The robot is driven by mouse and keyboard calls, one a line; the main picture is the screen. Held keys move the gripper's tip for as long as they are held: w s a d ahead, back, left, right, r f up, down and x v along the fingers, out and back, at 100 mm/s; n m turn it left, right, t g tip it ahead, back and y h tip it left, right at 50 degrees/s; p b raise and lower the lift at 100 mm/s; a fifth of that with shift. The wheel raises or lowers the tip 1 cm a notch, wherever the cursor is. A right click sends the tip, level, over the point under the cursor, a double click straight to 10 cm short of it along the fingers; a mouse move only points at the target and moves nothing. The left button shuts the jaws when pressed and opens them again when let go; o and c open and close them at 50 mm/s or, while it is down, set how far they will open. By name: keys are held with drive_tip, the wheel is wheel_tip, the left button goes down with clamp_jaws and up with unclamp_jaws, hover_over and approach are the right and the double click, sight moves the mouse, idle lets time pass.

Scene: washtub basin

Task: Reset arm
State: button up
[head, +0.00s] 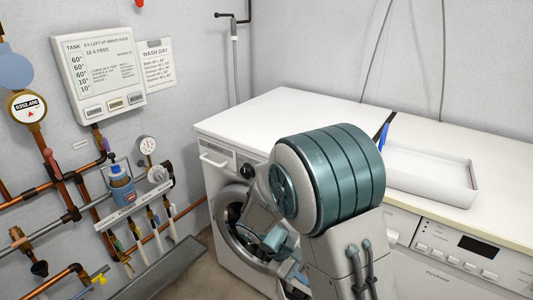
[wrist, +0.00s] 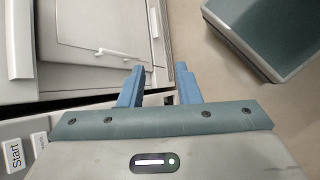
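My gripper (wrist: 160,70) shows in the wrist view with its two blue fingers apart and nothing between them. Beyond the fingers are a pale appliance front (wrist: 100,50) on the left and bare floor (wrist: 205,70) on the right. In the head view my arm is folded low in front of the washing machine (head: 225,185). My big teal joint covers part of the machine and the worktop edge. The gripper's fingers cannot be made out in the head view.
A white basin (head: 440,180) stands on the worktop (head: 280,110) at right, with a blue-handled tool (head: 384,135) at its left end. A second appliance (head: 450,255) is below. Pipes, gauges and a blue bottle (head: 122,185) line the left wall.

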drive_tip(key=s+d+r+m+t+y+p, duration=0.1)
drive_tip(key=r+p, duration=0.4)
drive_tip(key=r, duration=0.5)
drive_tip(key=s+d+r+m+t+y+p, duration=0.1)
drive_tip(key=s+r+m+y+p, duration=0.3)
drive_tip(key=r, duration=0.6)
drive_tip(key=s+d+r+m+t+y+p, duration=0.1)
drive_tip(key=s+r+m+p, duration=0.3)
drive_tip(key=r, duration=0.6)
drive_tip(key=shift+s+d+r+t+y+p, duration=0.15)
drive_tip(key=shift+s+d+t+y+p, duration=0.35)
drive_tip(key=shift+s+y+p, duration=0.6)
drive_tip(key=shift+s+d+r, duration=0.1)
drive_tip(key=shift+s+r, duration=0.15)
drive_tip(key=shift+s, duration=0.1)
drive_tip(key=shift+c, duration=1.2)
clamp_jaws()
drive_tip(key=shift+d, duration=0.1)
